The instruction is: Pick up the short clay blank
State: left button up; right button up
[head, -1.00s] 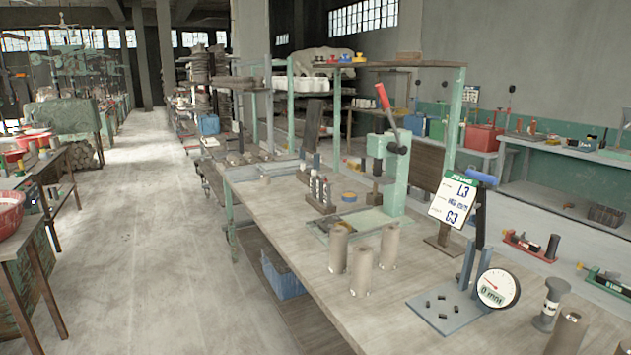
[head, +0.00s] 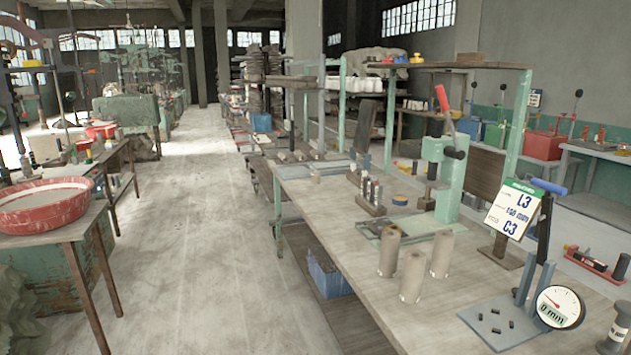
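Three grey-brown clay cylinders stand upright and close together on the long workbench (head: 330,215). One is at the left (head: 388,254), one at the front (head: 412,278) and one at the right (head: 441,254). They look close in height, and I cannot tell which is the short blank. Neither of my grippers shows in the head view.
A green press (head: 447,175) with a red lever stands behind the cylinders. A sign reading L3, 150 mm, C3 (head: 513,209) and a dial gauge (head: 558,307) are right. A red basin (head: 45,205) stands on a left table. The aisle floor (head: 195,220) is clear.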

aim_at(316, 177)
jog(key=i+j+u, duration=0.25)
jog(key=i, duration=0.2)
jog(key=i+u, duration=0.2)
jog(key=i, duration=0.25)
jog(key=i+u, duration=0.15)
jog(key=i, duration=1.2)
jog(key=i+z, duration=0.1)
jog(key=i, duration=0.55)
jog(key=i+j+z, duration=0.1)
jog(key=i, duration=0.6)
